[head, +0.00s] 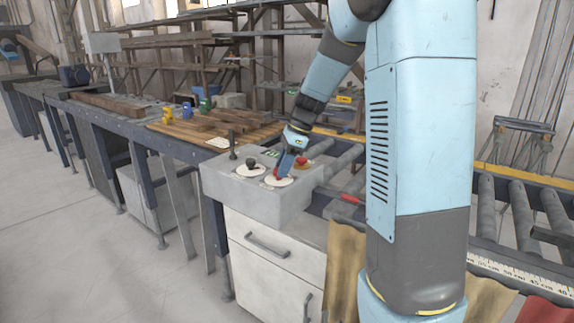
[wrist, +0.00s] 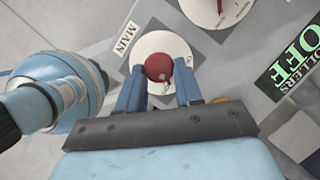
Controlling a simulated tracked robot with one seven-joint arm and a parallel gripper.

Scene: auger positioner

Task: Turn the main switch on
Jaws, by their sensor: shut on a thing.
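The main switch is a red knob (wrist: 158,67) on a round white plate (wrist: 152,41), with a "MAIN" label beside it in the wrist view. My gripper (wrist: 161,76) has its two blue fingers on either side of the knob and is shut on it. In the head view my gripper (head: 281,169) reaches down onto the white plate (head: 279,181) on top of the grey control box (head: 262,206). The fingers hide part of the knob there, and I cannot tell its exact angle.
Another round plate with a dark knob (head: 251,163) is close by on the box. A red button (head: 301,160) and a dark upright post (head: 233,147) also stand there. The wrist view shows a green "OFF" label (wrist: 302,56) at right. Rollers (head: 344,160) lie beyond the box.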

